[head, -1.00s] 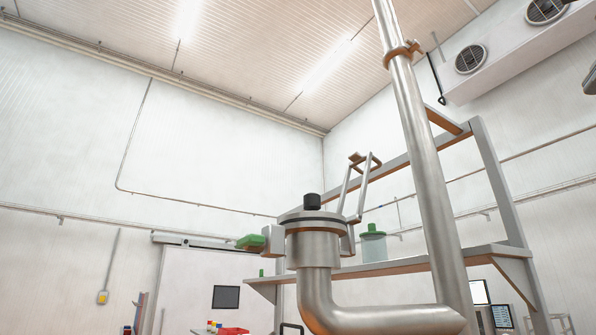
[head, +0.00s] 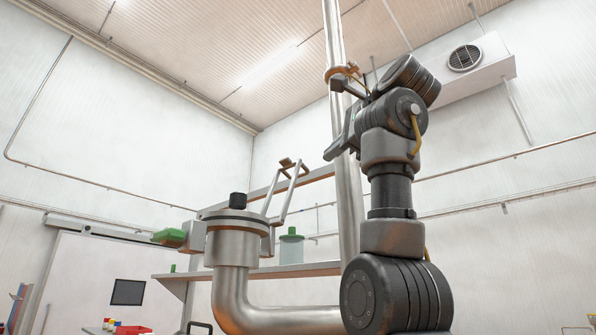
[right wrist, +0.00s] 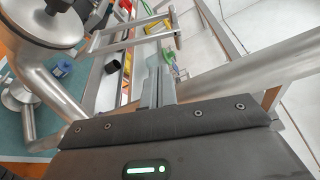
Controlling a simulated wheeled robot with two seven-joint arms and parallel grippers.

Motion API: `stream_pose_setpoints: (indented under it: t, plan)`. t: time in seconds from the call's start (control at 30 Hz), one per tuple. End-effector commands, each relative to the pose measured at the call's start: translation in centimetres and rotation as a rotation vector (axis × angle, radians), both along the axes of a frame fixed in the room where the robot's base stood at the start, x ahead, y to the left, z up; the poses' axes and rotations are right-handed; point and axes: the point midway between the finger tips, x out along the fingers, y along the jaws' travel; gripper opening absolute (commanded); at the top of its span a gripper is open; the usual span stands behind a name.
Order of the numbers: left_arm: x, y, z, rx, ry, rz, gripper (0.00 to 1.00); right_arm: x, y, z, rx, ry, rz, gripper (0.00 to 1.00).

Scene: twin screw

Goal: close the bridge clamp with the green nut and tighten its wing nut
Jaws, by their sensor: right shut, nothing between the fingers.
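The clamp body is a round metal head (head: 234,222) on a bent steel pipe, with a black knob (head: 238,200) on top. The green nut (head: 168,237) is at its left side. The clamp's bridge, a two-bar metal frame (head: 284,193), stands open, tilted up to the right. In the right wrist view the bridge (right wrist: 118,40) shows at the top, beside the head's round plate (right wrist: 45,20). My right gripper (head: 331,154) is shut and empty, up and right of the bridge, apart from it. Its fingers (right wrist: 154,88) also show in the wrist view. My left gripper is out of view.
A tall steel pipe (head: 347,215) rises just behind my right arm, with a coppery ring clamp (head: 345,71) high on it. A shelf (head: 315,269) behind carries a green-lidded container (head: 291,247). A green mat (right wrist: 85,92) shows below in the wrist view.

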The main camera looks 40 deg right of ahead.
Motion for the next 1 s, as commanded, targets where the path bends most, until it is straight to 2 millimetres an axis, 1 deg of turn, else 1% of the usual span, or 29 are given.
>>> stream_pose_setpoints:
  t: [0.17,0.4,0.6,0.8,1.0]
  plan:
    - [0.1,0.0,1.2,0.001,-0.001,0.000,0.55,1.5,-0.3,0.2,0.001,0.002,0.002,0.00]
    - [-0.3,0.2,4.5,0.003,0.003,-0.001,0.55,5.8,-1.2,0.0,0.000,0.004,0.001,0.00]
    - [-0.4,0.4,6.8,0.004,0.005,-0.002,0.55,8.4,-1.9,-0.4,0.001,0.002,0.002,0.00]
    - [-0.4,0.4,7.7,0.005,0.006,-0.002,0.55,9.6,-2.2,-0.9,0.001,0.000,0.001,0.00]
    - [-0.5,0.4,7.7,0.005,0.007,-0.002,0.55,9.8,-2.2,-1.2,0.001,0.000,0.001,0.00]
